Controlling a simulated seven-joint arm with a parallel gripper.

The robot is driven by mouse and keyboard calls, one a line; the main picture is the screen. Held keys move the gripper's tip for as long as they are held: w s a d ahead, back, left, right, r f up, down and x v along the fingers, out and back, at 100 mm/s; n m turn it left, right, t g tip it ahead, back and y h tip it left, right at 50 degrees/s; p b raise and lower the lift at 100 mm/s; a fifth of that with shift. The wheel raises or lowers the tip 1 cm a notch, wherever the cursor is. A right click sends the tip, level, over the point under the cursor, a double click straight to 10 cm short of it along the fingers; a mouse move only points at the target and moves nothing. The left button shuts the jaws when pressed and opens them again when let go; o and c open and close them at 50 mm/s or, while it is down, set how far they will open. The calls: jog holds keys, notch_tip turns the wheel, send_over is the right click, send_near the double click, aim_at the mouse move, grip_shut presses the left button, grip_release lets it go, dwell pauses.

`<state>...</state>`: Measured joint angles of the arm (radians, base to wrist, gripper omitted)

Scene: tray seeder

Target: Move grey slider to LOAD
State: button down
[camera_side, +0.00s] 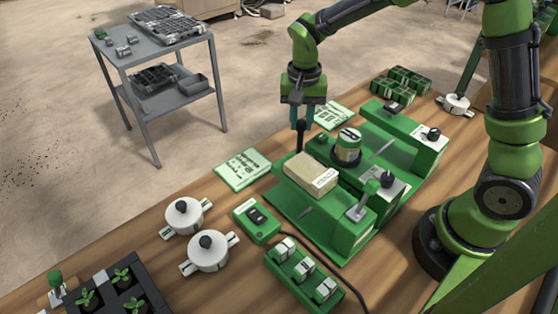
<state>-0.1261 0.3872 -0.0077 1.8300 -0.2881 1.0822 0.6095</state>
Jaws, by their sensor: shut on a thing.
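The green tray seeder (341,238) stands on the wooden bench. My gripper (301,122) points down at the seeder's far left side, behind a beige labelled block (311,174). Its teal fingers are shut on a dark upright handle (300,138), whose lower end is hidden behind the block. I cannot make out whether this handle belongs to the grey slider. A grey piece (385,184) with a dark knob lies at the seeder's near right. The LOAD mark is too small to read.
A switch box (256,219), white lidded pots (207,252), a green rack (303,273) and a seedling tray (112,294) occupy the near bench. Printed cards (242,169) lie along the far edge. A grey cart (143,57) stands beyond.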

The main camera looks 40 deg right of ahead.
jog(key=d, duration=1)
jog(key=c, duration=0.9)
grip_release()
notch_tip(320, 180, up, 17)
